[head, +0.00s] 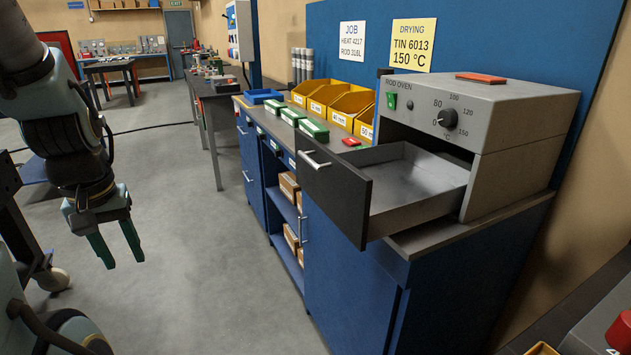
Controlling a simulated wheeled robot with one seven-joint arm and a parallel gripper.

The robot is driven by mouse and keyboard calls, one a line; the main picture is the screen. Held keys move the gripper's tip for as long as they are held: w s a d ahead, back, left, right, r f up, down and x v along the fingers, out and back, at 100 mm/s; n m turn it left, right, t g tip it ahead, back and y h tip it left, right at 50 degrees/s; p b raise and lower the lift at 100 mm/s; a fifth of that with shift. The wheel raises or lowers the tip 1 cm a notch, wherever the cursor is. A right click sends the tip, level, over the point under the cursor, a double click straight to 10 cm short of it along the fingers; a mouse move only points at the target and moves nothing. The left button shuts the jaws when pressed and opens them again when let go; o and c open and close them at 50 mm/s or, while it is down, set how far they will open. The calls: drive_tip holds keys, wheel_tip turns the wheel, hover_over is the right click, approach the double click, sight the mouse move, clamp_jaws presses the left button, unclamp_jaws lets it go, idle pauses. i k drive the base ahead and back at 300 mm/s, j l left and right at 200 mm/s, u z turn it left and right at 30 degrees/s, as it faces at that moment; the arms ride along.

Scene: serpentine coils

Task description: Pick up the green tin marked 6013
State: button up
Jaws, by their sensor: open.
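Several green tins with white labels stand in a row on the bench, in front of the yellow bins: a near one (313,129), a middle one (292,116) and a far one (273,106). Their label numbers are too small to read, so I cannot tell which is 6013. My gripper (119,252) hangs at the left over the open floor, fingers pointing down, open and empty. It is well apart from the bench and the tins.
A rod oven (490,145) stands on the bench's near end. Its drawer (415,185) is pulled out and empty, jutting past the bench edge. Yellow bins (349,107) and a blue tray (264,97) stand farther back. The grey floor (190,260) left of the bench is clear.

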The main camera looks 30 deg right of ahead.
sight(313, 128)
drive_tip(key=i+z, duration=0.2)
drive_tip(key=z, duration=0.3)
drive_tip(key=i+z, duration=0.2)
drive_tip(key=z, duration=0.3)
drive_tip(key=i+j+z, duration=0.25)
drive_tip(key=i+j, duration=0.3)
drive_tip(key=i+j+z, duration=0.3)
drive_tip(key=i+j, duration=0.95)
drive_tip(key=j, duration=0.3)
